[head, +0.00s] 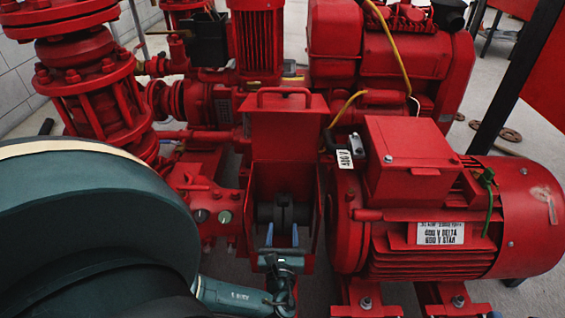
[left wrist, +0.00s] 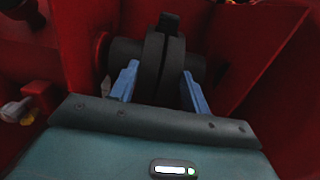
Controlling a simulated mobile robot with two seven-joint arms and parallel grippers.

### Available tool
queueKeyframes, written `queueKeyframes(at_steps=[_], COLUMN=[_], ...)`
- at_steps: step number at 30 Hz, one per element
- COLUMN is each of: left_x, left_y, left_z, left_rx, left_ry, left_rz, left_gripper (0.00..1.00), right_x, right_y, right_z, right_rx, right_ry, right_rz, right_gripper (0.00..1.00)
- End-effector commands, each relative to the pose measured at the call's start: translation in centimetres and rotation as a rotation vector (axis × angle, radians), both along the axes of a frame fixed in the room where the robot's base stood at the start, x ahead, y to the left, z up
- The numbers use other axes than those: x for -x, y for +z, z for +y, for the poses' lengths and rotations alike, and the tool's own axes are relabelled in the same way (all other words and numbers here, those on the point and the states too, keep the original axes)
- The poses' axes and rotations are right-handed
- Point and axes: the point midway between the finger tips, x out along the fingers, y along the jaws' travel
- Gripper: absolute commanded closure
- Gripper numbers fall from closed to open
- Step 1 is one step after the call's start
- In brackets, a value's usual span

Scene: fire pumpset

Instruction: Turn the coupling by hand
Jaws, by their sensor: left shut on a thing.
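The coupling (head: 284,213) is a dark grey disc on a dark shaft inside an open red guard housing, between the pump and the motor. In the left wrist view the coupling (left wrist: 154,66) stands upright, with a black block at its top. My left gripper (head: 282,236) reaches into the housing from the front. Its two blue fingers, also seen in the left wrist view (left wrist: 160,82), lie on either side of the disc, shut on it. The lower part of the coupling is hidden behind my gripper. My right gripper is in neither view.
The red guard with a top handle (head: 285,95) encloses the coupling, its walls close on both sides of my gripper. A red motor (head: 440,215) stands at right, red pump pipework (head: 105,110) at left. The housing is open towards me.

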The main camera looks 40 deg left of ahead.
Motion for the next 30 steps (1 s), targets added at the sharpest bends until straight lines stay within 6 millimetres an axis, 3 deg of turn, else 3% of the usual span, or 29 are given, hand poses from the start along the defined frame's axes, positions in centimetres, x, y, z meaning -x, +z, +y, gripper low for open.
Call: queueKeyframes(at_steps=[14, 15, 22, 30], left_x=[-0.07, -0.07, -0.04, -0.03], left_y=[0.03, 0.03, -0.01, -0.04], left_z=[0.13, 0.14, 0.07, 0.05], left_rx=[-0.005, -0.005, -0.004, -0.004], left_ry=[0.002, 0.003, 0.001, 0.001], left_rz=[-0.006, -0.006, -0.005, -0.005], left_gripper=[0.76, 0.5, 0.31, 0.31], right_x=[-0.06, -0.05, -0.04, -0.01], right_y=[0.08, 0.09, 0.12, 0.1], right_z=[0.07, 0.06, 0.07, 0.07], right_rx=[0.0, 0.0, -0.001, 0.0], right_ry=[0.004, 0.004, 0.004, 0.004], right_rz=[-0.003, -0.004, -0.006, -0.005], right_gripper=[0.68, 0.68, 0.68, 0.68])
